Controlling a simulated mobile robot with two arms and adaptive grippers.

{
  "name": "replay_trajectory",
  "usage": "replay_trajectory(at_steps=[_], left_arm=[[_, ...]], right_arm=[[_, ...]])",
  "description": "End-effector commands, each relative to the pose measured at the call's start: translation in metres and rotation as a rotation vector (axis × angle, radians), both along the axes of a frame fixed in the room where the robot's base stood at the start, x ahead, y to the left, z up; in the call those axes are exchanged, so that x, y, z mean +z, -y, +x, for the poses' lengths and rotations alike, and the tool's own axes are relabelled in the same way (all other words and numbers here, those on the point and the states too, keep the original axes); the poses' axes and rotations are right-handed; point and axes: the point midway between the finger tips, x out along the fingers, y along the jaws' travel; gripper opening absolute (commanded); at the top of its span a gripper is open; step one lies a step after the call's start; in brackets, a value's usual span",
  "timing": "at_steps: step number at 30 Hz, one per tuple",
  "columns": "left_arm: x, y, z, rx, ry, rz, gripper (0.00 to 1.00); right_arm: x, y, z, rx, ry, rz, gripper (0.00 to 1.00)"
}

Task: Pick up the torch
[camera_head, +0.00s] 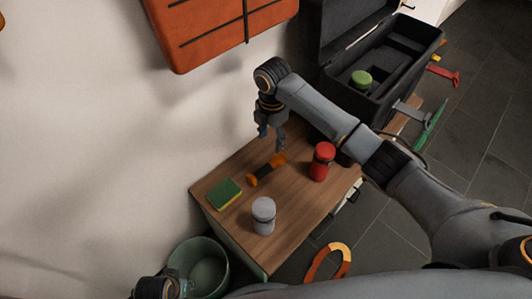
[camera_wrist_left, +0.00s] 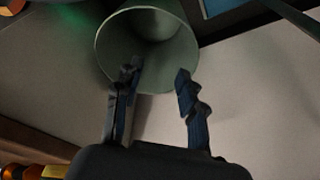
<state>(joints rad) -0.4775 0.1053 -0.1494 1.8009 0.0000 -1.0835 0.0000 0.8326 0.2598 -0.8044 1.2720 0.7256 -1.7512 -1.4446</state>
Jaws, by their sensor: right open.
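The torch (camera_head: 265,171), orange at both ends with a dark middle, lies on the wooden table top (camera_head: 300,218) in the head view. My right gripper (camera_head: 271,146) points down just above and behind the torch, its fingers apart and nothing between them. A gap shows between the fingertips and the torch. My left gripper shows in the left wrist view (camera_wrist_left: 158,75) with its fingers apart and empty, in front of a pale green bucket (camera_wrist_left: 150,45). In the head view only part of my left arm's end shows at the bottom left.
A black open toolbox (camera_head: 400,75) stands behind right. An orange case (camera_head: 215,30) is at the wall. The bucket (camera_head: 198,265) is on the floor.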

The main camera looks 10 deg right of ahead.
Motion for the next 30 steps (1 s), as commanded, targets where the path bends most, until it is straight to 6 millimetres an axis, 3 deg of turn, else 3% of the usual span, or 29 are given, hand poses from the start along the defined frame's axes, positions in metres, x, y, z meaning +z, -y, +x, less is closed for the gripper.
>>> replay_trajectory(at_steps=[12,23,30], left_arm=[[0.058,0.000,0.010,0.005,0.035,-0.003,0.40],[0.086,-0.001,0.009,0.008,0.049,-0.003,0.40],[0.123,-0.002,0.002,0.011,0.069,-0.004,0.40]], right_arm=[[-0.073,-0.001,-0.001,0.001,-0.002,0.000,0.55],[-0.098,-0.002,-0.002,0.000,-0.002,0.000,0.55],[-0.127,-0.004,-0.003,0.000,-0.002,-0.001,0.55]])
